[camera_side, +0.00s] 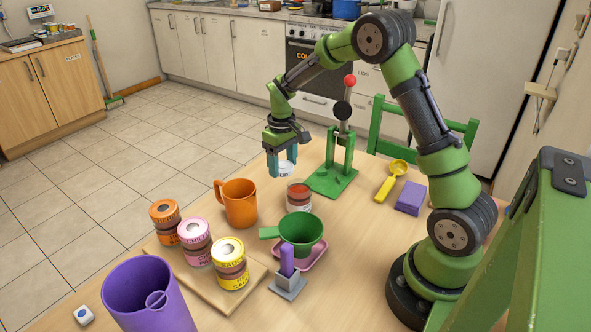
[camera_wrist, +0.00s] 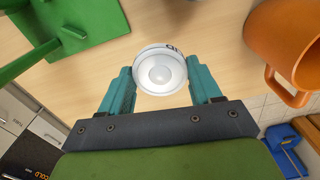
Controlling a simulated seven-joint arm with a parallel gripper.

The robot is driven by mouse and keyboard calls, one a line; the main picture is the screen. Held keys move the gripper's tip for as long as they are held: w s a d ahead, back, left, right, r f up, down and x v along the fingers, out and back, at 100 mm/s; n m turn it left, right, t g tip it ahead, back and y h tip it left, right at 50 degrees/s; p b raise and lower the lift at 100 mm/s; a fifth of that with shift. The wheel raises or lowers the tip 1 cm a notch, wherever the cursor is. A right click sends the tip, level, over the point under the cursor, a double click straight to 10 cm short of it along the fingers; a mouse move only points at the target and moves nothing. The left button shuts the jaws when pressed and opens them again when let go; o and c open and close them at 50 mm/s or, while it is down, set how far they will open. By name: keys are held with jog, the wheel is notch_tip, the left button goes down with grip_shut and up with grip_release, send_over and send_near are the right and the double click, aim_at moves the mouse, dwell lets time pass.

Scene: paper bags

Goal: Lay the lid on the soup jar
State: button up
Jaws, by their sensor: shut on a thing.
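My gripper (camera_side: 282,160) is shut on a white round lid (camera_side: 287,167) and holds it above the table. In the wrist view the lid (camera_wrist: 160,71) sits between the teal fingertips, with some dark lettering on its rim. The soup jar (camera_side: 299,198), a small clear jar with red contents and a pale label, stands open on the table. In the side view the lid is above the jar and a little to its left, apart from it. The jar cannot be made out in the wrist view.
An orange mug (camera_side: 239,203) stands left of the jar, and a green press stand (camera_side: 331,180) behind it to the right. A green funnel (camera_side: 301,230) is in front. Several labelled tins stand on a wooden board (camera_side: 205,285). A purple cup (camera_side: 150,297) is at front left.

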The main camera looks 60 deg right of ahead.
aim_at(281, 167)
jog(key=r, duration=0.5)
jog(key=shift+w+a, duration=0.1)
jog(key=shift+a, duration=0.1)
jog(key=s+a+r+m, duration=0.1)
jog(key=s+a+r, duration=0.4)
jog(key=s, duration=0.4)
jog(key=shift+s, duration=0.1)
jog(key=shift+f, duration=2.85)
jog(key=shift+f, duration=0.95)
jog(key=o, duration=1.1)
